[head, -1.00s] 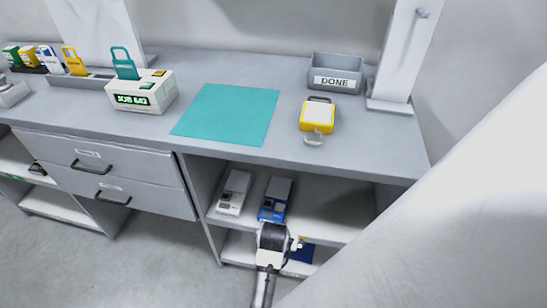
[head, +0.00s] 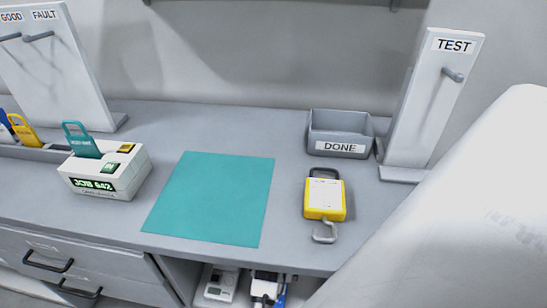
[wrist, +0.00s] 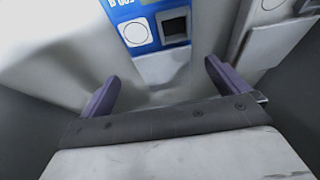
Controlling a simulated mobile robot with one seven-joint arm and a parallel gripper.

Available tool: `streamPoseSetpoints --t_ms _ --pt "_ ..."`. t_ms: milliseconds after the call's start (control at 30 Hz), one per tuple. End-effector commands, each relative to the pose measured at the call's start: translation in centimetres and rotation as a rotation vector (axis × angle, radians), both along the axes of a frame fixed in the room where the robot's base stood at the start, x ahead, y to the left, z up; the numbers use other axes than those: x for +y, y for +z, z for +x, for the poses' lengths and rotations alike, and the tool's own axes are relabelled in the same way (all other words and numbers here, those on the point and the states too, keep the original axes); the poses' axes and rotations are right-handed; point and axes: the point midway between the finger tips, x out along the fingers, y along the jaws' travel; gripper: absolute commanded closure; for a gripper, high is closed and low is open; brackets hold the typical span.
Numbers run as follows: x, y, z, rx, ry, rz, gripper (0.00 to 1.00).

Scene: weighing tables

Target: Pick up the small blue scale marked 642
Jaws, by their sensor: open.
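The small blue scale (wrist: 148,24) shows at the top of the wrist view, with a round white pad and a dark square window. Its lettering is cut off at the frame edge and I cannot read it as 642. My gripper (wrist: 161,86) is open and empty, its two purple fingers apart, with the scale beyond the fingertips. In the head view a sliver of the blue scale (head: 281,299) shows on the shelf under the bench, mostly hidden by my wrist and the bench edge.
A white scale (head: 219,285) stands left of the blue one. The bench above holds a teal mat (head: 210,198), a yellow padlock-shaped device (head: 325,198), a grey DONE bin (head: 340,147) and a white JOB 642 box (head: 105,172). The bench's front edge overhangs the shelf.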

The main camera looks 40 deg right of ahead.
Motion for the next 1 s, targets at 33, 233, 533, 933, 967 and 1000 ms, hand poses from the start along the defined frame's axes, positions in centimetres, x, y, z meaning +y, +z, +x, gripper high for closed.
streamPoseSetpoints --t_ms 33,233,533,933,967,1000 --pt "-0.2 -0.5 0.1 0.002 -0.001 0.001 0.00" --pt "-0.7 -2.4 0.7 0.001 -0.002 0.001 0.00" --pt "-1.6 -5.8 1.7 0.001 -0.001 0.000 0.00" --pt "-1.7 -6.1 1.7 -0.001 -0.001 -0.001 0.17" --pt "-1.7 -6.1 1.7 -0.001 -0.001 -0.001 0.21" --pt "-1.6 -6.1 1.8 -0.001 -0.001 -0.001 0.26"
